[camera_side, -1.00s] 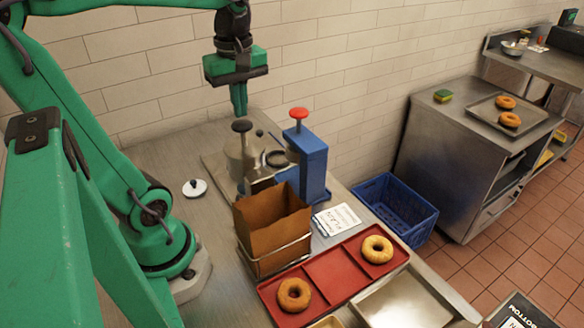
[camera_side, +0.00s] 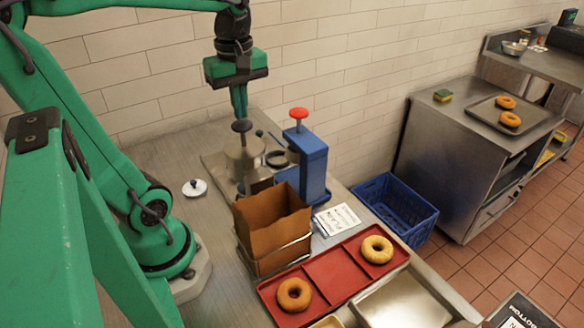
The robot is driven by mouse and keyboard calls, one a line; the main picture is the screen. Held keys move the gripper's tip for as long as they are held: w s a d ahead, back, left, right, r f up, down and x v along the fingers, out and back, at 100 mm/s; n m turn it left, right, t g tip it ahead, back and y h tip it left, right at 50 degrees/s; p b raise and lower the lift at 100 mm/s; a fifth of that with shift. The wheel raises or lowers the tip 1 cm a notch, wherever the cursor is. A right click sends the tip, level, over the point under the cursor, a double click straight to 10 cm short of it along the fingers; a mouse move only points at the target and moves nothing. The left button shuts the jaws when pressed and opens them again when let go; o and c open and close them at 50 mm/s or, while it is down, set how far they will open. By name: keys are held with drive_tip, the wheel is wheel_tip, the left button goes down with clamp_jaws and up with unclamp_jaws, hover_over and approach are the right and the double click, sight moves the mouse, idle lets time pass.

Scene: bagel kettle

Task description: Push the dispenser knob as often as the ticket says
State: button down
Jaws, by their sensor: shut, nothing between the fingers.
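The blue dispenser (camera_side: 314,165) stands on the counter with a red knob (camera_side: 299,114) on top; the knob is up. My gripper (camera_side: 240,116) is shut and empty, pointing down. In the picture its tips are just above the black knob (camera_side: 241,126) of a metal kettle (camera_side: 243,157), left of the red knob; I cannot tell whether they touch the black knob. The white ticket (camera_side: 337,219) lies to the right of the paper bag, with writing too small to read surely.
A brown paper bag (camera_side: 272,228) stands in a wire holder before the dispenser. A red tray (camera_side: 331,276) holds two bagels. A white lid (camera_side: 194,187) lies left of the kettle. A blue crate (camera_side: 397,207) is at the right. The tiled wall is close behind.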

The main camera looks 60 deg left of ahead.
sight(242, 123)
drive_tip(key=shift+f, duration=0.3)
drive_tip(key=shift+f, duration=1.9)
drive_tip(key=shift+r, duration=2.4)
drive_tip(key=shift+f, duration=0.3)
drive_tip(key=shift+f, duration=0.35)
